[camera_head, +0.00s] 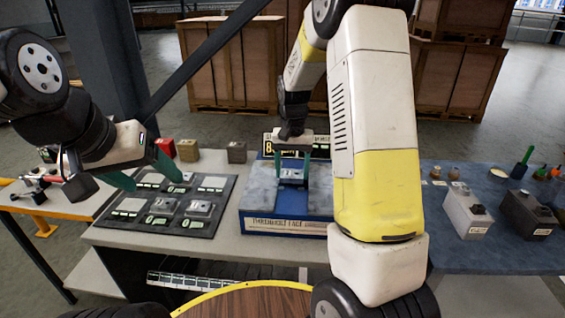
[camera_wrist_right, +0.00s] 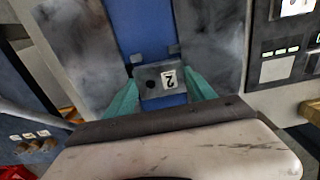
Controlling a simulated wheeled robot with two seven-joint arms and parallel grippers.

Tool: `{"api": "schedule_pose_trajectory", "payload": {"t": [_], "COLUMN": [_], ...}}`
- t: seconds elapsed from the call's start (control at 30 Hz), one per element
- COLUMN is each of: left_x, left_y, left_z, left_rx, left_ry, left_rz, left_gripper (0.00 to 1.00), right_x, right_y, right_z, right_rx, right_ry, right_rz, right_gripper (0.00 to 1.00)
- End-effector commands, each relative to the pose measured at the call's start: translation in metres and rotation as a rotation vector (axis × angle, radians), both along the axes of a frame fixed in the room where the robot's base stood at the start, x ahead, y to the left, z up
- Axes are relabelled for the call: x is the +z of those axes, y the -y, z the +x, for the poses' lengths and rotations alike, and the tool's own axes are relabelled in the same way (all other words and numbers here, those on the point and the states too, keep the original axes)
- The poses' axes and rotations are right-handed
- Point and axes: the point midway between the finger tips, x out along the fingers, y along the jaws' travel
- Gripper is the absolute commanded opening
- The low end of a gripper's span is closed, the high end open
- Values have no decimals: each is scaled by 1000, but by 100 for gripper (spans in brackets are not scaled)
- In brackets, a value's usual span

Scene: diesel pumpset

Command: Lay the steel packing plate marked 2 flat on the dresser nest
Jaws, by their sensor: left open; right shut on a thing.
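The steel packing plate marked 2 (camera_wrist_right: 155,82) is a small grey block with a white "2" label and a dark hole. My right gripper (camera_wrist_right: 160,95) is shut on it, with a green finger on each side. In the head view the plate (camera_head: 292,175) is between the fingers of the right gripper (camera_head: 292,165), over the blue strip of the dresser (camera_head: 262,190). I cannot tell whether the plate touches the blue surface. Two small dark blocks stand just beyond it in the wrist view. My left gripper (camera_head: 155,178) is open and empty over the dark tray.
The dark tray (camera_head: 150,222) with labelled compartments and several grey plates lies left of the dresser. Small red, tan and dark blocks stand behind it. A number sign (camera_head: 320,145) stands behind the dresser. Grey and black boxes (camera_head: 468,212) stand on the blue table at right.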

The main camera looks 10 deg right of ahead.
Motion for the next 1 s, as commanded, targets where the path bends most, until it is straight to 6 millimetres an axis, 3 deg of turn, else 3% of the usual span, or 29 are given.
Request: {"api": "schedule_pose_trajectory", "payload": {"t": [0.77,0.8,0.9,1.0], "left_x": [0,0,0,0], "left_y": [0,0,0,0], "left_z": [0,0,0,0], "left_rx": [0,0,0,0], "left_ry": [0,0,0,0], "left_rz": [0,0,0,0], "left_gripper": [71,71,71,71], "right_x": [-8,-7,-7,-7], "right_y": [0,0,0,0], "right_z": [0,0,0,0], "right_rx": [0,0,0,0], "right_ry": [0,1,1,0], "right_rz": [0,1,0,0], "right_gripper": [0,71,89,89]}}
